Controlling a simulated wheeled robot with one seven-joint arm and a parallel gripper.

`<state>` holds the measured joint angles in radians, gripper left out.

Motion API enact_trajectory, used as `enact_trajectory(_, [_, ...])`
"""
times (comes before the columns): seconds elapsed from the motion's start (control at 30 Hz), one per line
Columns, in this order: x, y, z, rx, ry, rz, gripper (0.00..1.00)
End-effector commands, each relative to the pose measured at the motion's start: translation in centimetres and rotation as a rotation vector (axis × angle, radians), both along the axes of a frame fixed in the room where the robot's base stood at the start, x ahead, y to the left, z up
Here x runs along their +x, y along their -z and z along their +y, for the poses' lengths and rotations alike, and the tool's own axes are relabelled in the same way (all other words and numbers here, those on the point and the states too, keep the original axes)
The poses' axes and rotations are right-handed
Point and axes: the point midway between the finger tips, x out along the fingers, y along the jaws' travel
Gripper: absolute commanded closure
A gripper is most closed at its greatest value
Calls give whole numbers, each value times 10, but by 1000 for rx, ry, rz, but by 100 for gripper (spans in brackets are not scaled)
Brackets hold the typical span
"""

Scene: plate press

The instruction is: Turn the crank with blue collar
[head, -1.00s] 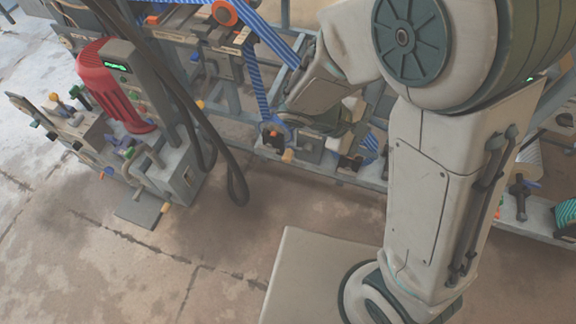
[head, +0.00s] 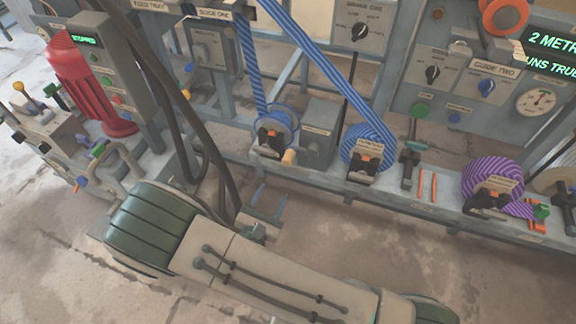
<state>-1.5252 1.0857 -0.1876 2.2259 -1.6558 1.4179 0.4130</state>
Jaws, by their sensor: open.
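At the left, by the red motor, a grey bent crank (head: 127,160) stands on the machine's side. Part of the crank's lower end is hidden behind my arm.
A bench rail with a blue striped roll (head: 368,146) and a purple roll (head: 492,186) runs right. Bare floor lies at lower left.

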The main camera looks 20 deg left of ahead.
Motion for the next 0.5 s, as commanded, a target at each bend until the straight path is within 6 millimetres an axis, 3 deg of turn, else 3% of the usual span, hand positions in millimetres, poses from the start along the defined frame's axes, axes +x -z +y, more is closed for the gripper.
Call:
enact_trajectory(0.17, [26, 1, -3, 0, 5, -2, 50])
enact_trajectory(0.5, [97, 2, -8, 2, 4, -1, 50])
